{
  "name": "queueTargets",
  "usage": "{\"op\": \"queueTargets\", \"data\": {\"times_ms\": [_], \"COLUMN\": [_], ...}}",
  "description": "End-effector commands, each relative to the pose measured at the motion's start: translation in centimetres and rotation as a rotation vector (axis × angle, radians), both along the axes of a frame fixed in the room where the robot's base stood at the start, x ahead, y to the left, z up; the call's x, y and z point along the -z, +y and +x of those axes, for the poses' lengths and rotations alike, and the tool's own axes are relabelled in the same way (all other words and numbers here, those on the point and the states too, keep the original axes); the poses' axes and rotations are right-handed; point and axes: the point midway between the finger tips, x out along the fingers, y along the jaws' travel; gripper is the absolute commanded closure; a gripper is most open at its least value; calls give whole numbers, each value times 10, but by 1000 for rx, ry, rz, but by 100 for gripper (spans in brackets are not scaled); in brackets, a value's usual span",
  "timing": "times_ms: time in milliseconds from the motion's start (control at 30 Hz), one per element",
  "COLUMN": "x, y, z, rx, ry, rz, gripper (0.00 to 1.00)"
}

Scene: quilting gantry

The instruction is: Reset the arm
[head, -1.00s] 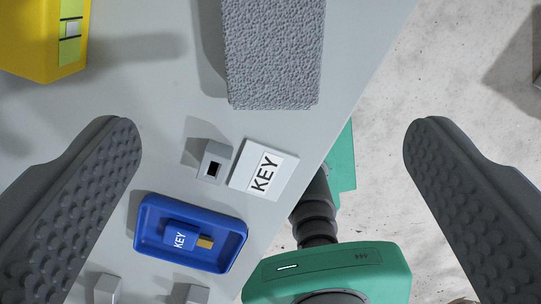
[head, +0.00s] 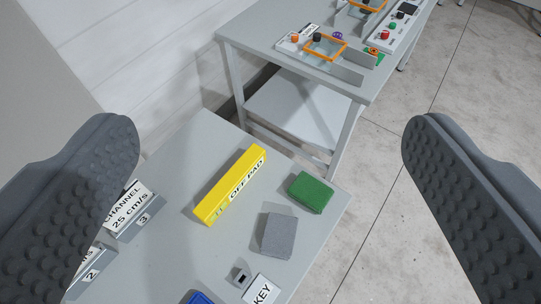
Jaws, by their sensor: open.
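My gripper (head: 270,175) is open and empty. Its two dark, bumpy fingers stand wide apart at the left and right of the head view, high above a grey table (head: 175,155). No object is between the fingertips at close range.
On the near table are a yellow bar (head: 232,187) marked "OFF PAD", a green block (head: 311,192), a grey block (head: 278,236), a KEY label (head: 261,290), a small socket block (head: 239,276), a blue tray (head: 198,298) and numbered label stands (head: 133,212). A second table (head: 268,45) stands beyond; floor (head: 400,200) is clear at right.

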Motion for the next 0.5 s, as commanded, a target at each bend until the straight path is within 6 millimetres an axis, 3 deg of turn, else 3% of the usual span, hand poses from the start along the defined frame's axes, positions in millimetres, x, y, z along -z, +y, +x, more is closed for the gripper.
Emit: {"op": "queueTargets", "data": {"times_ms": [100,167,500], "x": [-26,-32,-36], "y": [-1,-2,-2], "z": [-19,-24,-27], "rx": [1,2,2], "ry": [-83,-104,-119], "rz": [-17,-22,-26], "gripper": [16,16,16]}}
